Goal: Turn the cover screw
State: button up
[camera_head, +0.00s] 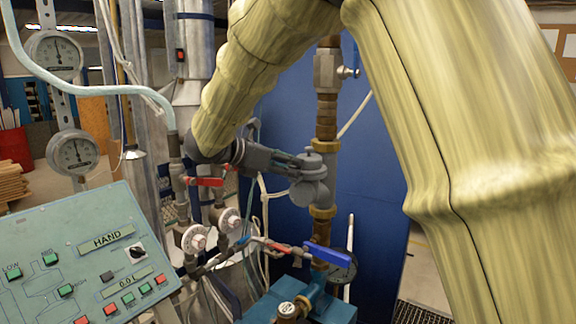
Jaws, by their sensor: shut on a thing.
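A grey meter (325,176) sits in a vertical brass pipe, between two brass nuts. Its rounded cover (309,192) faces left and downward. My gripper (298,161) reaches in from the left, roughly level, with its fingertips at the upper left of the meter. The gripper is shut on the cover screw there. The screw is too small and too hidden by the fingers to make out by itself. My arm in its yellowish sleeve arches over the scene from the right.
A control panel (90,262) with buttons stands at the lower left. Two dial gauges (75,153) hang behind it. A blue panel (372,190) stands behind the meter.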

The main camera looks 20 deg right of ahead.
jog(key=shift+s+f+n+t+y+b, duration=0.15)
jog(key=shift+n+t+b, duration=0.15)
jog(key=shift+b, duration=0.7)
jog(key=shift+w+f+n+t+y+b, duration=0.1)
jog(key=shift+n+t+y+b, duration=0.15)
jog(key=shift+b, duration=0.75)
jog(key=n+t+y+b, duration=0.1)
jog(key=b, duration=0.2)
jog(key=n+t+b, duration=0.2)
jog(key=b, duration=0.2)
jog(key=s+n+t+y+b, duration=0.1)
jog(key=b, duration=0.3)
jog(key=shift+d+n+y, duration=0.25)
jog(key=shift+d+y, duration=0.05)
jog(key=shift+d, duration=0.05)
jog(key=shift+s+d+r+n+t+y+b, duration=0.1)
jog(key=shift+d+n+t+y+b, duration=0.1)
jog(key=shift+n+t+y+b, duration=0.75)
jog(key=shift+s+d+r+n+t+y+b, duration=0.15)
jog(key=shift+n+t+y+b, duration=0.4)
jog(key=shift+n+y, duration=0.7)
jog(key=shift+w+d+r+n+t+y+b, duration=0.1)
jog(key=shift+d+n+t+y+b, duration=0.15)
jog(key=shift+n+t+y+b, duration=0.6)
jog(key=shift+n+g+y, duration=0.3)
jog(key=shift+n+y, duration=0.15)
jog(key=shift+y, duration=0.1)
jog(key=o, duration=1)
